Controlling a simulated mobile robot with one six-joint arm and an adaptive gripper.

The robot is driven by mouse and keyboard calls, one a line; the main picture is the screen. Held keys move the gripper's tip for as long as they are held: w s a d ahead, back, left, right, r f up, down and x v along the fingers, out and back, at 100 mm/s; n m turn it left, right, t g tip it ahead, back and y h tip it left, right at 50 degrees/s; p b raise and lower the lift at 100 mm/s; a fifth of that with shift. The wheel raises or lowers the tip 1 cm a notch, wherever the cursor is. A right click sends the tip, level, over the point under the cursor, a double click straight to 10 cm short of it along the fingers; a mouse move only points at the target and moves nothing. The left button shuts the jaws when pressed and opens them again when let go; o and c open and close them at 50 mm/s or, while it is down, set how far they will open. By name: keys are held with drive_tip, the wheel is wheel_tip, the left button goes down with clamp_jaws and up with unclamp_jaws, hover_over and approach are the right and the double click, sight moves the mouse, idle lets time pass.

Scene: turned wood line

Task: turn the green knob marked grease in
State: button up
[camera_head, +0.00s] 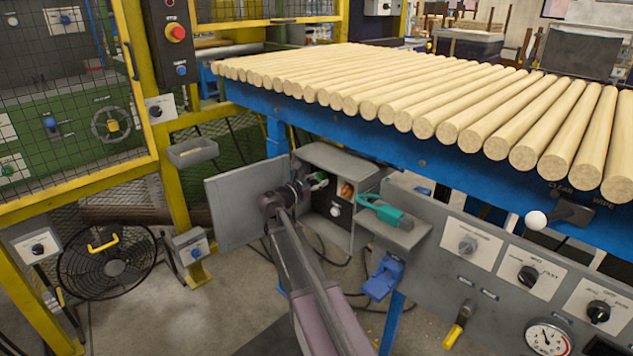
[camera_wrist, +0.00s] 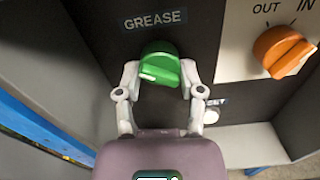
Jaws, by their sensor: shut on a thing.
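The green knob (camera_wrist: 160,62) sits on a dark panel under the word GREASE in the wrist view. A pale mark shows at its lower left end. My gripper (camera_wrist: 159,75) has one finger on each side of the knob and is shut on it. In the head view the green knob (camera_head: 319,181) shows small inside an open grey box (camera_head: 325,153), with my gripper (camera_head: 306,186) reaching in from the left front. My gripper hides part of the knob there.
An orange knob (camera_wrist: 283,50) with OUT and IN above it is close on the right. The box's grey door (camera_head: 238,212) stands open at left. A teal-handled tool (camera_head: 385,212) lies on a shelf at right. Wooden rods (camera_head: 400,90) lie on the blue-framed table above.

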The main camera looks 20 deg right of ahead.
drive_tip(key=shift+d, duration=0.1)
drive_tip(key=m, duration=0.6)
drive_tip(key=shift+w+m, duration=0.1)
drive_tip(key=shift+m, duration=0.2)
drive_tip(key=m, duration=0.7)
drive_tip(key=shift+r, duration=0.15)
drive_tip(key=m, duration=0.7)
drive_tip(key=shift+m, duration=0.3)
drive_tip(key=m, duration=0.3)
drive_tip(key=shift+r, duration=0.1)
drive_tip(key=shift+m+p, duration=0.3)
drive_tip(key=shift+m, duration=1.7)
